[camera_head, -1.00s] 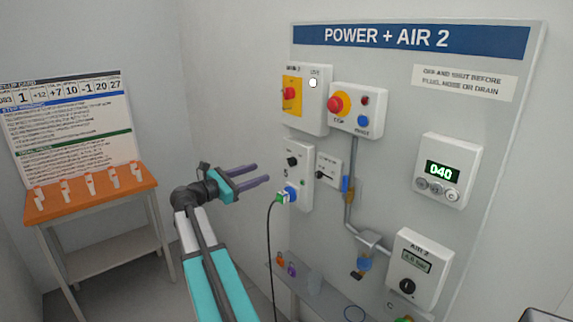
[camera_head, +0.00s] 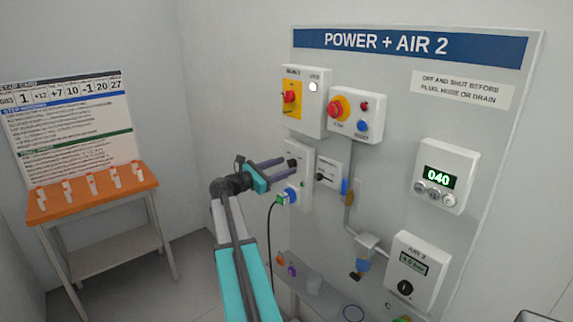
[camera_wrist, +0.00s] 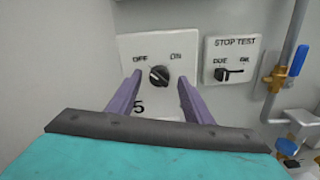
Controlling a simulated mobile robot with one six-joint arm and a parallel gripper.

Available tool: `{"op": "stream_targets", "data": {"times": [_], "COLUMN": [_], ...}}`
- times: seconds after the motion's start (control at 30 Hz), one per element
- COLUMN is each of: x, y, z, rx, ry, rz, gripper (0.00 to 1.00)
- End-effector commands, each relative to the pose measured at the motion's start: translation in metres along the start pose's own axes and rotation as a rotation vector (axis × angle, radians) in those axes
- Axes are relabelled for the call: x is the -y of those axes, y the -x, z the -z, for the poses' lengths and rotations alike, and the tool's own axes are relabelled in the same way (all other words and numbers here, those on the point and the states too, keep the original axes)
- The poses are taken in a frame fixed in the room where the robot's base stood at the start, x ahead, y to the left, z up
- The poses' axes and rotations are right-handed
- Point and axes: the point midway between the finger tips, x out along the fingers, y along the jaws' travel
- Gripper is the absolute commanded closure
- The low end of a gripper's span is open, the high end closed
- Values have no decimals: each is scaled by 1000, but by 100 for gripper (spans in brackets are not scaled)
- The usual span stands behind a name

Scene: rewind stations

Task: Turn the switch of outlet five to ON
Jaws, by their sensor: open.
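The outlet five box (camera_wrist: 137,52) is a white plate with a black rotary switch (camera_wrist: 159,76), OFF marked at its upper left and ON at its upper right. A 5 shows at the lower left. The switch's pale mark seems to point toward the upper left, near OFF, but this is small. My gripper (camera_wrist: 159,82) is open, its two purple fingers on either side of the switch in the wrist view, without visible contact. In the head view my gripper (camera_head: 286,167) reaches the box from the left and partly covers it. The blue plug (camera_head: 290,195) sits low on the box.
A STOP TEST box (camera_wrist: 231,58) with a lever is just right of the switch. Beyond it are a pipe and a yellow valve (camera_wrist: 275,79). Above are the red-handled isolator (camera_head: 291,97) and stop button box (camera_head: 357,113). A black cable (camera_head: 270,240) hangs below the plug.

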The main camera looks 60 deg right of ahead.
Motion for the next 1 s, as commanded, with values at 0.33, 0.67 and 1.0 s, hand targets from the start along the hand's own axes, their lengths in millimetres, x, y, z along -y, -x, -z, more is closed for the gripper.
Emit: {"op": "stream_targets", "data": {"times": [0.33, 0.67, 1.0], "x": [0, 0, 0], "y": [-19, -19, -18], "z": [0, 0, 1], "rx": [0, 0, 0], "ry": [1, 0, -6], "rz": [0, 0, -1], "gripper": [54, 72, 94]}}
